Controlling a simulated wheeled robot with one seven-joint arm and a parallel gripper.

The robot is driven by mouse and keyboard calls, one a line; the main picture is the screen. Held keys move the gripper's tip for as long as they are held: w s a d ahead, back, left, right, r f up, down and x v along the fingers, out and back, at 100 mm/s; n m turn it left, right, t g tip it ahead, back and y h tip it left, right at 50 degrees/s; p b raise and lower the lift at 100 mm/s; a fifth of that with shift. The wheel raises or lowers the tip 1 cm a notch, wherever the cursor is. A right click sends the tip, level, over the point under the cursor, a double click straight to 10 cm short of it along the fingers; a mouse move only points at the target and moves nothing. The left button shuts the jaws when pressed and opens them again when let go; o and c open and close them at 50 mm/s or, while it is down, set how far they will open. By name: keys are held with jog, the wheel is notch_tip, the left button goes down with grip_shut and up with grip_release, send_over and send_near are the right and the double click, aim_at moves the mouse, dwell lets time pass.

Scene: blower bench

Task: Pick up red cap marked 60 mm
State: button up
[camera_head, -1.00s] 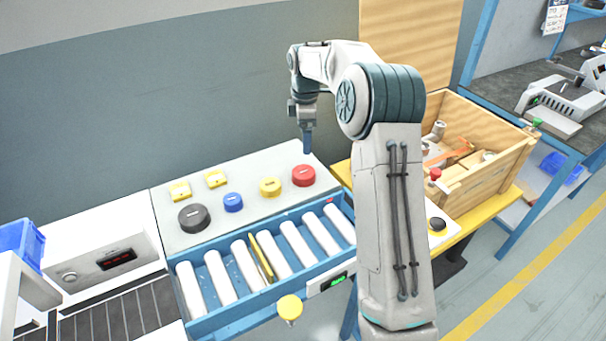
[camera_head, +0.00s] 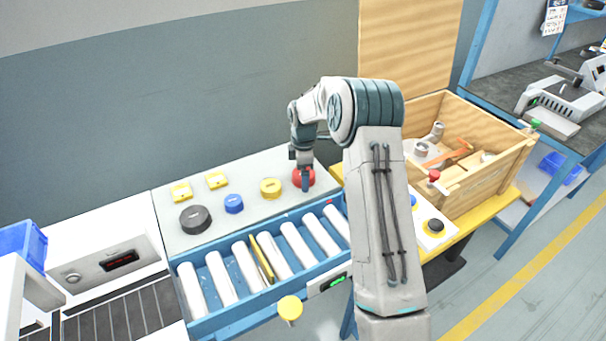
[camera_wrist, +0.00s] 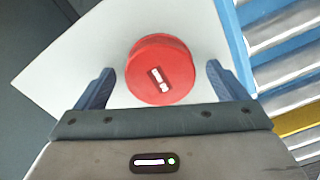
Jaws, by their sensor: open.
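The red cap (camera_head: 312,179) sits at the right end of the row of caps on the light grey panel (camera_head: 240,222). In the wrist view my gripper (camera_wrist: 158,85) is open, with one blue finger on each side of the cap and a gap at both sides.
A yellow cap (camera_head: 270,187), a blue cap (camera_head: 233,203) and a black cap (camera_head: 195,219) stand to the left. A blue-framed roller conveyor (camera_head: 265,309) lies in front. A wooden crate (camera_head: 490,190) with parts stands right of my arm.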

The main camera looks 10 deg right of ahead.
jog(key=shift+f, duration=0.15)
jog(key=c, duration=1)
jog(key=shift+c, duration=0.2)
